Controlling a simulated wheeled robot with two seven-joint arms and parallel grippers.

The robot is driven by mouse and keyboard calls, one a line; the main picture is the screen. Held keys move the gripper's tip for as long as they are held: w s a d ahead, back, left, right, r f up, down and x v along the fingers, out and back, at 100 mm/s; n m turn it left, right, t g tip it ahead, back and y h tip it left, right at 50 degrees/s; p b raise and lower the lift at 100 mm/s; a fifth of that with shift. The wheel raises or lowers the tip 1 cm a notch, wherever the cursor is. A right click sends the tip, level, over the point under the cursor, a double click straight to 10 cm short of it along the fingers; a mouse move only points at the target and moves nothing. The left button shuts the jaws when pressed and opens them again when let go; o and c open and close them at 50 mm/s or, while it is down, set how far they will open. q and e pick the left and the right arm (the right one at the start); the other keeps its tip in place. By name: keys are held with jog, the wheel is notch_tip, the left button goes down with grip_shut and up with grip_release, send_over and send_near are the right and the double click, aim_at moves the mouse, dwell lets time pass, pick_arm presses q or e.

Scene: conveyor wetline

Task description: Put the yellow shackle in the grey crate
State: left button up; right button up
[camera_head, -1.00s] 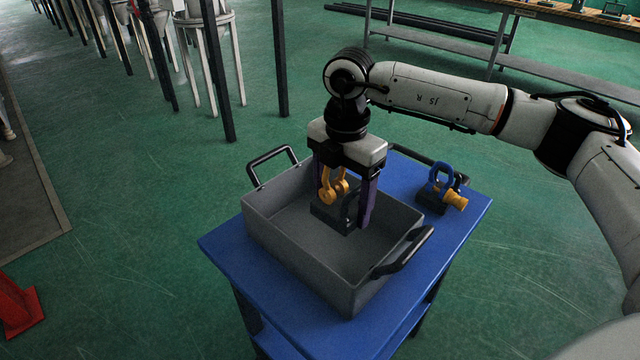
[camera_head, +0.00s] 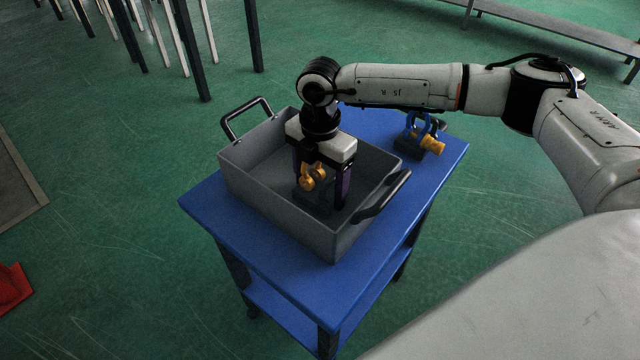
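The yellow shackle (camera_head: 314,177) is on a dark block between the fingers of my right gripper (camera_head: 322,188). The gripper is shut on this shackle piece and points down inside the grey crate (camera_head: 254,192). The piece is low in the crate; whether its underside touches the crate floor cannot be seen clearly. The crate is open-topped, with black handles at two ends, and stands on a blue table (camera_head: 285,255). My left gripper is not in view.
A second piece, with a blue shackle (camera_head: 411,124), a dark block and a yellow pin (camera_head: 433,143), stands on the table right of the crate, behind its rim. Dark and white legs stand at the upper left. A red object (camera_head: 10,287) is on the floor at left.

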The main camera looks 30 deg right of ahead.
jog(key=o, duration=1.4)
jog(key=shift+f, duration=0.1)
jog(key=shift+o, duration=0.2)
jog(key=shift+r, duration=0.2)
notch_tip(320, 180, up, 12)
